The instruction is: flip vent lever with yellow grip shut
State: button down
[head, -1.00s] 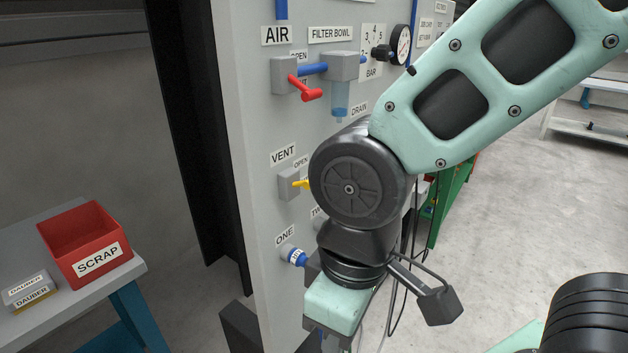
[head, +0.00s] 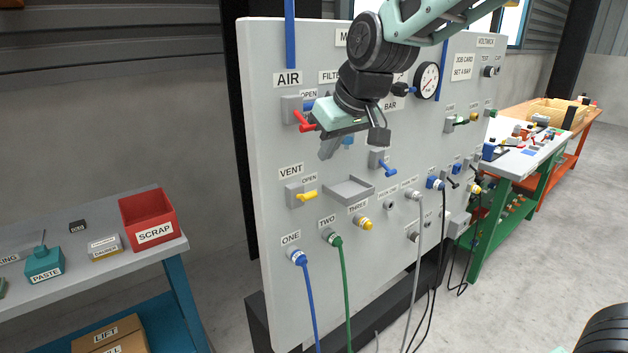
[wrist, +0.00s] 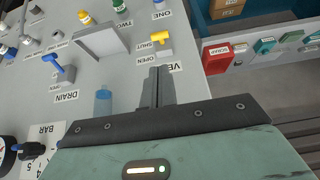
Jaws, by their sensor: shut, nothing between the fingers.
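The vent lever with the yellow grip (head: 308,195) sits on the grey panel below the VENT label (head: 291,172), its grip pointing right in the head view. An OPEN label is just above it. In the wrist view the yellow grip (wrist: 161,37) shows beyond my fingertips, with a SHUT label beside it. My gripper (head: 328,152) is shut and empty, above and slightly right of the lever in the head view. In the wrist view its closed fingers (wrist: 158,74) point toward the lever and stand apart from it.
A red lever (head: 304,121) is partly behind my gripper. A blue drain lever (head: 386,168) and a shallow grey tray (head: 349,190) are to the right of the vent lever. Hoses hang from the lower panel. A bench with a red SCRAP bin (head: 148,217) stands left.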

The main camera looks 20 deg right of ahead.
aim_at(312, 196)
jog(key=p+x, duration=0.1)
jog(key=x, duration=0.9)
jog(key=shift+f, duration=0.1)
jog(key=shift+f, duration=0.1)
jog(key=shift+s+f+b, duration=0.1)
jog(key=shift+f+b, duration=0.1)
jog(key=shift+b, duration=0.7)
